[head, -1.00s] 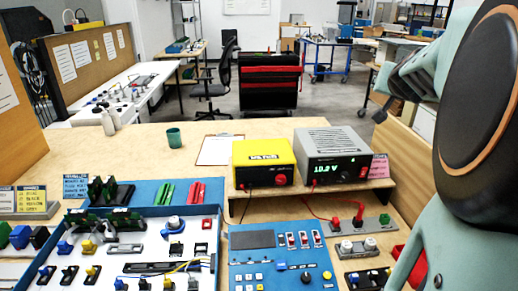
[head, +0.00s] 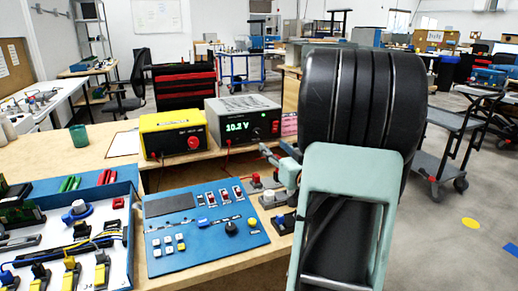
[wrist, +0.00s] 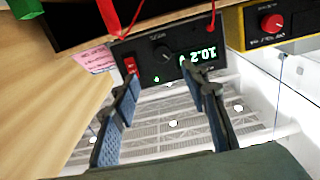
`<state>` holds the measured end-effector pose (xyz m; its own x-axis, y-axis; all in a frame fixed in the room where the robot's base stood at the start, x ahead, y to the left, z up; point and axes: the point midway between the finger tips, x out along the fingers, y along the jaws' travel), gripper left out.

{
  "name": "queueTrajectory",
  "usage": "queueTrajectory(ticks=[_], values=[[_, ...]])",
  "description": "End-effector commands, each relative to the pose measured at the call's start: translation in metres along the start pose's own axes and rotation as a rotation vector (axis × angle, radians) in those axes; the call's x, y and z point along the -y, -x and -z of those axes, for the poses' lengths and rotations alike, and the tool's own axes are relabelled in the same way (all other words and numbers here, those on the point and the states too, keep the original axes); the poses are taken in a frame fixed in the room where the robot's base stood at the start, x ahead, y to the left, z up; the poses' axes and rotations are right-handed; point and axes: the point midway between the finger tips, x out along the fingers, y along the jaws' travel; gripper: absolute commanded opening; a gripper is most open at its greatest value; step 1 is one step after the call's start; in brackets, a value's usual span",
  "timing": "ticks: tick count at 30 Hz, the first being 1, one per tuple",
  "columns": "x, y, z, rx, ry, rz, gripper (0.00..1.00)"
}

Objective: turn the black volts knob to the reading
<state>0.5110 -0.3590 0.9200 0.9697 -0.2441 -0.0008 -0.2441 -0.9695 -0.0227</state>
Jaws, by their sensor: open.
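The black volts knob (head: 257,132) is on the dark front panel of the grey power supply (head: 240,103), right of its green display (head: 238,127), which reads 10.2 V. In the wrist view, the picture is upside down; the knob (wrist: 163,53) sits left of the display (wrist: 197,55). My gripper (wrist: 162,72) is open, its blue-grey fingers on either side of the knob's line and nothing between them. I cannot tell whether either fingertip touches the panel. In the head view, my gripper (head: 267,152) is in front of the supply, partly hidden by my arm.
A red switch (wrist: 130,65) sits beside the knob. The yellow unit (head: 173,133) with a red knob stands left of the supply. Red leads hang from the front. A blue control panel (head: 200,235) lies on the bench in front.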

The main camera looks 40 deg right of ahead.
Motion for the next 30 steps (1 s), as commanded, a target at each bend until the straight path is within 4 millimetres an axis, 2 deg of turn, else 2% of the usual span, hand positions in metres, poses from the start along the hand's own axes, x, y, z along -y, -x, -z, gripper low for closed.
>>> queueTrajectory(ticks=[5, 18, 24, 30], values=[[0.004, -0.013, -0.003, -0.002, -0.009, 0.016, 0.41], [0.004, -0.089, -0.003, -0.002, -0.006, 0.013, 0.41], [0.004, -0.105, -0.003, -0.001, -0.006, 0.012, 0.41], [0.004, -0.107, -0.001, -0.001, -0.006, 0.011, 0.41]])
